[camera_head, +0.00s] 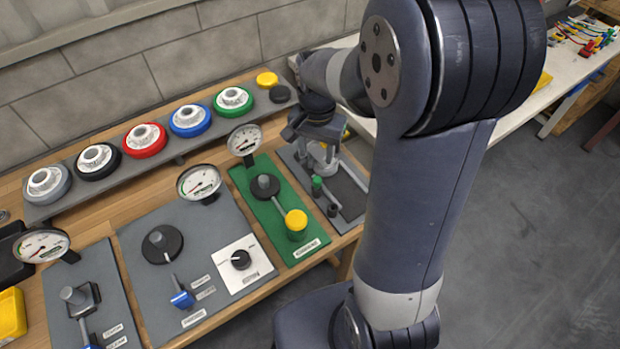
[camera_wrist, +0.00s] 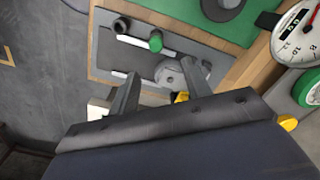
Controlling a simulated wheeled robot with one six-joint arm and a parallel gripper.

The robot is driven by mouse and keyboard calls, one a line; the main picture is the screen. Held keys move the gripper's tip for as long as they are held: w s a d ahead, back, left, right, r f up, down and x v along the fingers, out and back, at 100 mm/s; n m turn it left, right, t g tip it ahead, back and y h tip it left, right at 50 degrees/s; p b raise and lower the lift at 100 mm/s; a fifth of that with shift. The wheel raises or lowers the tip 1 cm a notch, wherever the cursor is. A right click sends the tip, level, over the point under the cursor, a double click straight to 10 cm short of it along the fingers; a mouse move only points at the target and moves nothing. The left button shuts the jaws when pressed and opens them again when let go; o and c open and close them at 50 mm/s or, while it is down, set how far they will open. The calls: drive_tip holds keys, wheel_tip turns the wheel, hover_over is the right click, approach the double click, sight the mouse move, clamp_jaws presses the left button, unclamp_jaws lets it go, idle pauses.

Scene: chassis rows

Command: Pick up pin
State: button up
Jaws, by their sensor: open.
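A small upright green-topped cylinder (camera_head: 317,186), likely the pin, stands on the dark grey plate at the right end of the bench; it also shows in the wrist view (camera_wrist: 156,41). A shorter black cylinder (camera_head: 332,210) stands beside it, also in the wrist view (camera_wrist: 121,26). I cannot tell for sure which one is the pin. My gripper (camera_wrist: 160,70) is open and empty above this plate, with its fingers apart. A round light-grey metal part (camera_wrist: 172,73) shows by the right finger, partly hidden. The green top lies beyond the fingertips.
A green panel (camera_head: 255,205) with a dark hub and yellow knob (camera_head: 296,222) adjoins the plate. Pressure gauges (camera_head: 245,140) stand behind the panels. Several coloured discs (camera_head: 190,120) line the rear shelf. A yellow part (camera_wrist: 182,97) is near the right finger. Floor is clear at right.

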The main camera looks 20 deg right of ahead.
sight(317, 179)
wheel_tip(317, 179, down, 4)
drive_tip(key=shift+r, duration=0.2)
drive_tip(key=shift+s+f, duration=0.25)
drive_tip(key=shift+f, duration=0.35)
drive_tip(key=shift+s+f+p, duration=0.15)
drive_tip(key=shift+f+p, duration=0.25)
drive_tip(key=shift+f, duration=1.75)
drive_tip(key=shift+c, duration=0.6)
clamp_jaws()
